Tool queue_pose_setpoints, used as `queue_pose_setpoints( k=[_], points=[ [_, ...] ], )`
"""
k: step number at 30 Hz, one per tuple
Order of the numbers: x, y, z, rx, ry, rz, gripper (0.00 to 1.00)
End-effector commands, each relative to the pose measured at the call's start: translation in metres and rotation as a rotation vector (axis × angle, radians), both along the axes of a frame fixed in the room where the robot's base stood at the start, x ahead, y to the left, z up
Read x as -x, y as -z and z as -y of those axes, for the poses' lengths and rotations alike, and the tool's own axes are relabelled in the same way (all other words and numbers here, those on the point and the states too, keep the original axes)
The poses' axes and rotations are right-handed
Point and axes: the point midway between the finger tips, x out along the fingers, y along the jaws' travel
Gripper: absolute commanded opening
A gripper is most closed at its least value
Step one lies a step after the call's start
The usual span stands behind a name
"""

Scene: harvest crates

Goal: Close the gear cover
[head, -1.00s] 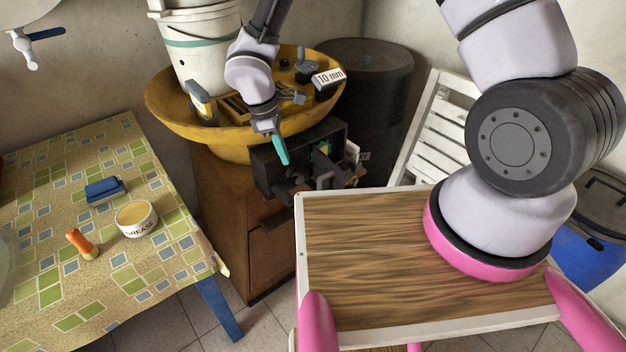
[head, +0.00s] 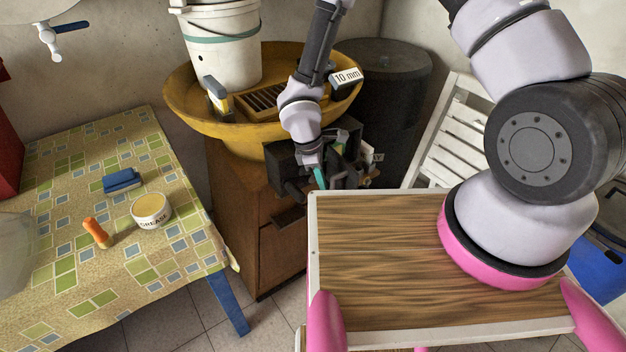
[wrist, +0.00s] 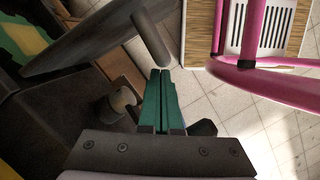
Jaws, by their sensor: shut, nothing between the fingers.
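The machine (head: 345,140) is a dark grey box with gear parts, at the front edge of the wooden cabinet in the head view. A dark plate (head: 283,165) on its left side looks like the gear cover, standing open; my arm partly hides it. In the wrist view a long dark panel (wrist: 85,48), perhaps this cover, crosses the upper left, with a round dark bar (wrist: 150,38) by its end. My gripper (head: 320,182) is in front of the machine. Its green fingers (wrist: 160,74) are shut and empty, with tips close to the bar's lower end; contact is unclear.
A yellow basin (head: 190,105) with a white bucket (head: 225,55) and a 10 mm box (head: 346,78) sits behind the machine. The cabinet (head: 240,215) is below. A tiled table (head: 70,240) with a grease tin (head: 150,210) stands left. A dark barrel (head: 400,90) stands behind right.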

Motion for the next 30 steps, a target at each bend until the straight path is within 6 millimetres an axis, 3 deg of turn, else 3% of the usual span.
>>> queue_pose_setpoints(
  k=[30],
  points=[
    [0.002, 0.000, 0.012, 0.002, -0.109, -0.001, 0.00]
  ],
)
